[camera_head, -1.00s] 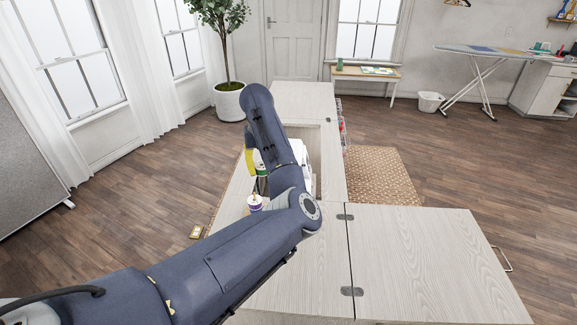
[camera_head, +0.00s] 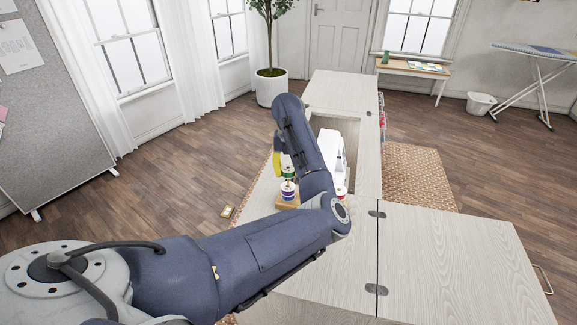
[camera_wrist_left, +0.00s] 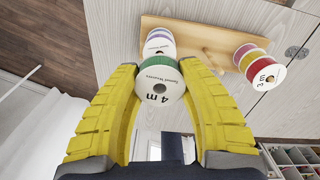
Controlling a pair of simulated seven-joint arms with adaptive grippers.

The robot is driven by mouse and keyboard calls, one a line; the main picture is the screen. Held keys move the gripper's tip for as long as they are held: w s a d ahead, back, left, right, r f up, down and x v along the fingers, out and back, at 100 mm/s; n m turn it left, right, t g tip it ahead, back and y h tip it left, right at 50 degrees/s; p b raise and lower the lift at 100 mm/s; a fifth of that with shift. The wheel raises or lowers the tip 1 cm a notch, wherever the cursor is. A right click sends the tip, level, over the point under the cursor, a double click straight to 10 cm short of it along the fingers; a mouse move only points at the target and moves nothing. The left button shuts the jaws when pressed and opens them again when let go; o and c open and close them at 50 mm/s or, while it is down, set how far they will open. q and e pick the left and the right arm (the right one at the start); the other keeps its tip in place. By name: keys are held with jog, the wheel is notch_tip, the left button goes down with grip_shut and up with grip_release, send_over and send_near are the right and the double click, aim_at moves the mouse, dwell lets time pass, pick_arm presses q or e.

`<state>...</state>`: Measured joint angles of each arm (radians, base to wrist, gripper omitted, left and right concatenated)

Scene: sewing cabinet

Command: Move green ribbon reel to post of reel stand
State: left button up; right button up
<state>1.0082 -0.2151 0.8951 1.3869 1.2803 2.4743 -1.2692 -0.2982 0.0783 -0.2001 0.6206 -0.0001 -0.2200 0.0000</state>
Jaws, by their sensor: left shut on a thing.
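The green ribbon reel (camera_head: 288,172) has a white face with "4 m" on it in the left wrist view (camera_wrist_left: 160,88). My left gripper (camera_wrist_left: 159,74) is shut on it, a yellow finger on each side. In the head view, one yellow finger (camera_head: 277,160) shows beside my arm. The wooden reel stand (camera_wrist_left: 202,38) holds a purple and blue reel stack (camera_wrist_left: 159,45) at one end and a red, yellow and pink stack (camera_wrist_left: 262,68) at the other. The bare middle post (camera_wrist_left: 212,60) points toward the camera. The held reel overlaps the purple stack's edge in view; contact is unclear. My right gripper is out of view.
A white sewing machine (camera_head: 336,148) stands in the cabinet opening behind my arm. The pale cabinet top (camera_head: 450,250) is bare at the front right. A small framed item (camera_head: 227,211) lies on the floor at the left.

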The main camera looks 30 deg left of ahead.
pick_arm(q)
jog(key=shift+f, duration=2.3)
dwell(0.5)
jog(key=o, duration=1.1)
jog(key=shift+c, duration=0.2)
jog(key=shift+r, duration=0.1)
notch_tip(320, 180, up, 12)
